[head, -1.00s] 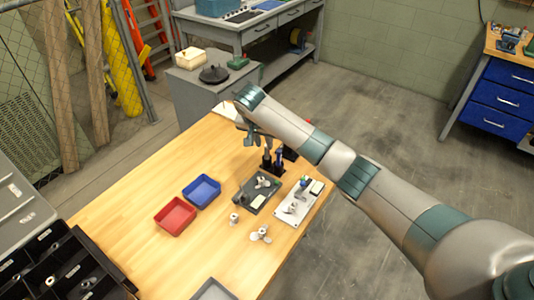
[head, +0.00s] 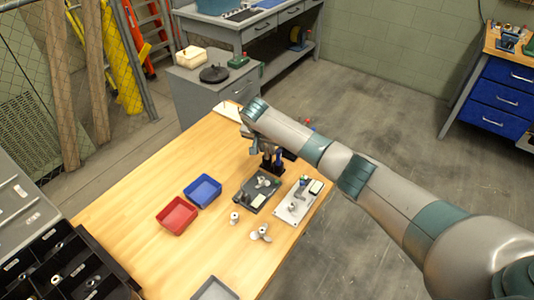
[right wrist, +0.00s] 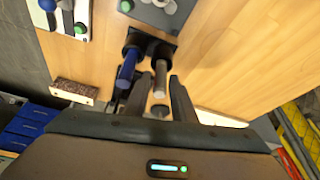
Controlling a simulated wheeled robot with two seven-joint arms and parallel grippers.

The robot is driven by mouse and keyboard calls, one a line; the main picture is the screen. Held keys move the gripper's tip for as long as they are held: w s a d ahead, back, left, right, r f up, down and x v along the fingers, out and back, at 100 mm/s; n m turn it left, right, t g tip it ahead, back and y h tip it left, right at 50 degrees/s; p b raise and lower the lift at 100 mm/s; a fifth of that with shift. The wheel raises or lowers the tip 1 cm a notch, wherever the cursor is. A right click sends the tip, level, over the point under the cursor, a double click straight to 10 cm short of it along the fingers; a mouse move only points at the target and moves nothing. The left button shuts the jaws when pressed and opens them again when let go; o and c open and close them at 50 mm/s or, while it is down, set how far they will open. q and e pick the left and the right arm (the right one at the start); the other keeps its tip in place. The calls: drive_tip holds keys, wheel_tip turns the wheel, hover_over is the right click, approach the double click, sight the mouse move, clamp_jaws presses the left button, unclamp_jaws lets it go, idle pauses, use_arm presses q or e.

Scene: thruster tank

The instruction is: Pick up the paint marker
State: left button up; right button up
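Two pen-like sticks stand in a black two-cup holder (right wrist: 148,43) at the table's far right edge. One is a blue stick (right wrist: 127,68), the other a grey stick (right wrist: 160,78); I cannot tell for sure which is the paint marker. In the head view the blue one (head: 279,158) shows beside my right gripper (head: 266,150). In the right wrist view my right gripper (right wrist: 158,100) is open, its dark fingers apart, with the grey stick's end between them and not visibly gripped. The blue stick is just left of the left finger. My left gripper is out of view.
A dark tray (head: 246,199) and a pale plate (head: 290,214) with small parts lie near the holder. Blue (head: 203,191) and red (head: 177,215) bins stand left of them. White fittings (head: 260,234) lie in front. A brown brush-like block (right wrist: 74,92) is left of the gripper.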

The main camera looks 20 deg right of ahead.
clamp_jaws()
drive_tip(key=shift+r, duration=0.1)
wheel_tip(320, 180, up, 8)
drive_tip(key=shift+w+r+b, duration=0.1)
drive_tip(key=shift+b, duration=1.1)
drive_tip(key=shift+r, duration=0.85)
